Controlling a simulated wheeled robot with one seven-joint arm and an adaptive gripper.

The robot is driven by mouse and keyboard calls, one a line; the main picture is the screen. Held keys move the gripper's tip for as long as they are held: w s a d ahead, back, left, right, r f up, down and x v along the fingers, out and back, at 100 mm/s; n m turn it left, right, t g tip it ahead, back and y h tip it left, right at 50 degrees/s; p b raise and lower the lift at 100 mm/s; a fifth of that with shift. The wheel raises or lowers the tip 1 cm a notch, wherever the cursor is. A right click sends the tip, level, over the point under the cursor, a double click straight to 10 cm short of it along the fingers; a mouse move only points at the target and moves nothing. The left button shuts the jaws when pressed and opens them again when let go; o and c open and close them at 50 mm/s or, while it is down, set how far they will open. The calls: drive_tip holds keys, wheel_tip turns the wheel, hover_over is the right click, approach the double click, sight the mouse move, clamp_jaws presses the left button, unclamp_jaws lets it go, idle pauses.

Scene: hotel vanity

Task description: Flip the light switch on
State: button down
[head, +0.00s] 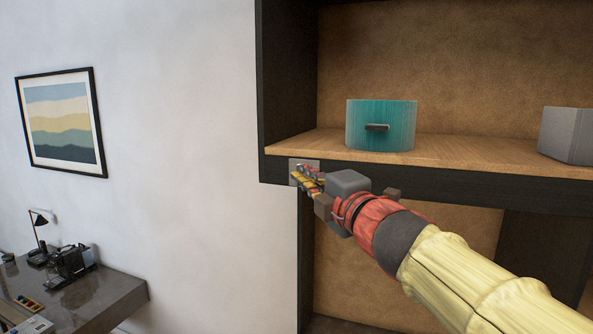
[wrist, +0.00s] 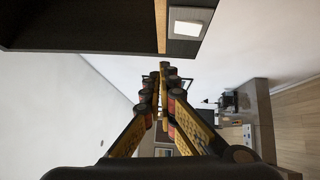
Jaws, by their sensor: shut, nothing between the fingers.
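The light switch (head: 304,161) is a small grey plate on the dark front edge of the shelf, near its left corner. In the head view my gripper partly covers it. In the wrist view the switch (wrist: 187,28) shows a pale rocker in a grey frame, above and to the right of the fingertips. My gripper (head: 300,178) has yellow and dark fingers, shut and empty, in front of the switch plate. In the wrist view the fingertips (wrist: 163,72) meet and appear apart from the switch. I cannot tell the rocker's position.
The wooden shelf (head: 460,155) holds a teal drum-shaped box (head: 380,126) with a dark handle and a grey block (head: 567,135). A dark upright panel (head: 287,75) bounds it on the left. A framed picture (head: 61,122) and a grey desk (head: 105,295) are farther left.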

drive_tip(key=shift+v, duration=1.1)
drive_tip(key=shift+s+r, duration=0.1)
drive_tip(key=shift+r, duration=0.1)
